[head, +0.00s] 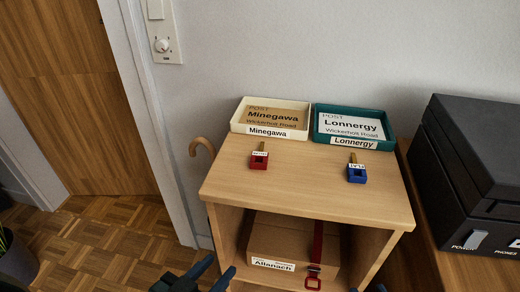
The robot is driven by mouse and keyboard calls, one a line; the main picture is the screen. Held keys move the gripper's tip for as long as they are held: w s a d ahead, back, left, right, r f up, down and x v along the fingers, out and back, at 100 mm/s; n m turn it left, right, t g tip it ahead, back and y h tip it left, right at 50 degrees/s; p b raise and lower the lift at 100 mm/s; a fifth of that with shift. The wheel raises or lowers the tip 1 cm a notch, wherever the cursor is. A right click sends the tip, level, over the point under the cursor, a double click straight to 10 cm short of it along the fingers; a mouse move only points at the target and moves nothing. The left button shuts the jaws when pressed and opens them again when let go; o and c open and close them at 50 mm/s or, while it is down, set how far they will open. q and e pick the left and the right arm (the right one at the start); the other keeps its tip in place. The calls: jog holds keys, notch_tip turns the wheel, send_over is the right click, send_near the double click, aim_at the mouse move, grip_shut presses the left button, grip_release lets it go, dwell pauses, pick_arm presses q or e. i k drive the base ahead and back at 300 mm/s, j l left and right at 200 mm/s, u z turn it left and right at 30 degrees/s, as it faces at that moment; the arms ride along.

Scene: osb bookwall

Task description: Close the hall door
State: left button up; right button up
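A brown wood-grain door panel (70,90) stands at the upper left, beyond a white door frame (150,120). Its lower edge meets the parquet floor; no handle shows. I cannot tell whether this panel is the hall door itself, or how far it stands open. My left gripper (217,271) is at the bottom edge, in front of the wooden cabinet, its dark blue fingers apart and empty. My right gripper (367,289) barely shows at the bottom edge, with two fingertips apart. Both are well away from the door panel.
The wooden cabinet (310,190) bears two post trays, a red key tag (259,161) and a blue one (357,173). A parcel (290,238) lies inside. A cane handle (201,146) shows at its left. A black case (480,160) stands right.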

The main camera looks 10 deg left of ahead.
aim_at(60, 70)
jog(key=i+j+u, duration=0.1)
jog(key=u, duration=1.4)
jog(key=j, duration=0.15)
